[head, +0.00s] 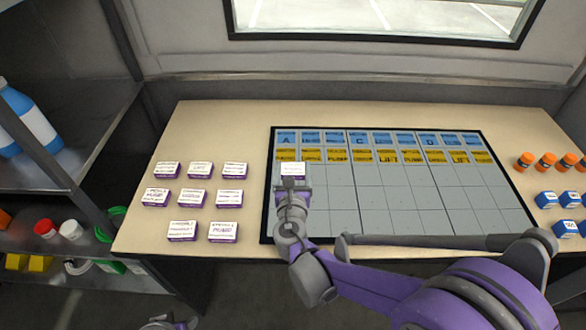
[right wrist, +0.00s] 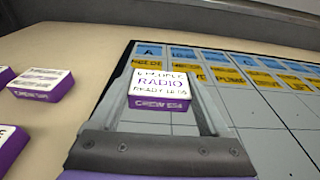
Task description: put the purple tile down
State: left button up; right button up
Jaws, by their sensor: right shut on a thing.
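The purple tile (head: 292,169) has a white top, lettered RADIO in the right wrist view (right wrist: 158,88). My right gripper (head: 292,180) is shut on it, with a finger on each side. The tile is over the left column of the gridded board (head: 330,215), just below the yellow label row. I cannot tell whether it touches the board. The grey cells around it look empty. My left gripper's fingers do not show.
Several similar purple tiles (head: 197,198) lie on the tan table (head: 255,110) left of the board. Orange-capped items (head: 546,160) and blue blocks (head: 546,199) stand to the right. Metal shelves (head: 60,100) with bottles and jars are at the left. A window wall is behind.

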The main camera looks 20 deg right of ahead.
jog(key=shift+s+a+f, duration=0.1)
jog(key=shift+s+f, duration=0.1)
jog(key=shift+f, duration=0.2)
jog(key=o, duration=1.2)
jog(key=shift+f, duration=0.1)
jog(key=shift+o, duration=0.2)
jog(key=shift+r, duration=0.45)
jog(key=shift+s+a+r+p, duration=0.1)
jog(key=shift+r+p, duration=0.1)
jog(key=shift+p, duration=0.1)
jog(key=p+v, duration=0.1)
jog(key=v, duration=1)
jog(key=shift+s+r, duration=0.2)
